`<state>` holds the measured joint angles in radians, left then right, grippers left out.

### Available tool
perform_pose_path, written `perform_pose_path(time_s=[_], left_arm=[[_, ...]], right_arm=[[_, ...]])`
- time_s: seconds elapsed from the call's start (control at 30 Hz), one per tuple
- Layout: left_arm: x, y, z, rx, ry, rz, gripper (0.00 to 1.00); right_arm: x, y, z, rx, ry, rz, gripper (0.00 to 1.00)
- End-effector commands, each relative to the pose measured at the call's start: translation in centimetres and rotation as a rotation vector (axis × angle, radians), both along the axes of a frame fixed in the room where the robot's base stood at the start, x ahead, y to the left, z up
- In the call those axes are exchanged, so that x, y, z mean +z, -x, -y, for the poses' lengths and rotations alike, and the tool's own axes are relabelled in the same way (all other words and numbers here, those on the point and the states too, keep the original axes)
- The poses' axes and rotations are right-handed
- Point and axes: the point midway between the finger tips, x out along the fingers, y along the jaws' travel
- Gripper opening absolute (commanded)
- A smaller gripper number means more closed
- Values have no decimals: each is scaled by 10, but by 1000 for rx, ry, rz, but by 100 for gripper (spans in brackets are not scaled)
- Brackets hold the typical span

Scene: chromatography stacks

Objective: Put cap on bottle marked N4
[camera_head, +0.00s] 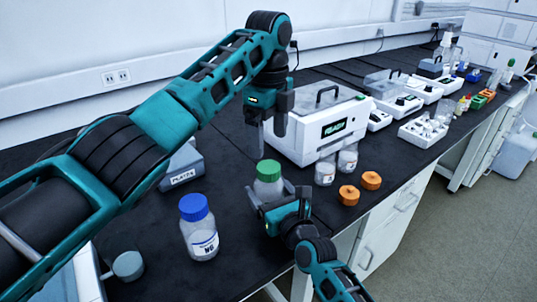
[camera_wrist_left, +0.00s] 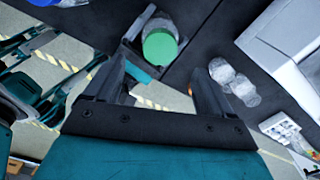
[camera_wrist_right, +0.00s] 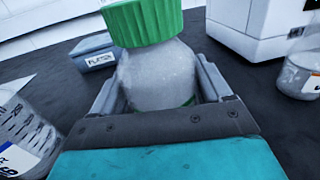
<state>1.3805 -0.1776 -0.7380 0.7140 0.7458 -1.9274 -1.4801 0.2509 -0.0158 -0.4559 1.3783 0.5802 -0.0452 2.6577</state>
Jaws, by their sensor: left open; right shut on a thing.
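A clear bottle (camera_head: 268,188) with a green cap (camera_head: 268,170) on its top is upright in my right gripper (camera_head: 278,197), which is shut around its body. In the right wrist view the bottle (camera_wrist_right: 156,75) sits between the fingers, cap above them. I cannot tell if it touches the bench, and its marking is not readable. My left gripper (camera_head: 266,143) is open and empty, pointing down above the green cap. In the left wrist view the cap (camera_wrist_left: 160,48) shows beyond the open fingers. Two uncapped bottles (camera_head: 325,170) (camera_head: 347,158) stand together to the right; their marks are unreadable.
Two orange caps (camera_head: 348,195) (camera_head: 371,180) lie near the bench's front edge. A blue-capped bottle (camera_head: 200,236) stands at left. A white READY device (camera_head: 318,118) stands close behind. A grey labelled box (camera_head: 183,168) is partly behind my left arm.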

Motion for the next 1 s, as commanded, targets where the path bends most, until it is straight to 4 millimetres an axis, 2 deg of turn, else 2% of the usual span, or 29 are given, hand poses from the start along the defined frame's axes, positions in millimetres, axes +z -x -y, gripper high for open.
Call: perform_pose_path(time_s=[0.1, 0.23, 0.4, 0.63, 0.67, 0.87, 1.0], left_arm=[[23, 0, 0, 1, 1, 1, 84], [38, 0, 0, 1, 0, 0, 84], [46, 0, 0, 1, 0, -1, 84], [46, 0, 0, 0, 0, -1, 84], [46, 0, 0, 1, 0, -1, 84], [46, 0, 0, 1, 0, -1, 84], [45, 0, 0, 1, 0, -1, 84]], right_arm=[[-1, 0, 0, 0, 1, 0, 0], [-1, 0, 0, 0, 1, 0, 0], [-1, 0, 0, 0, 1, 0, 0], [-1, 0, 0, 0, 1, 0, 0], [-1, 0, 0, 0, 1, 0, 80], [-1, 0, 0, 0, 1, 0, 99], [0, 0, 0, 0, 0, -1, 100]])
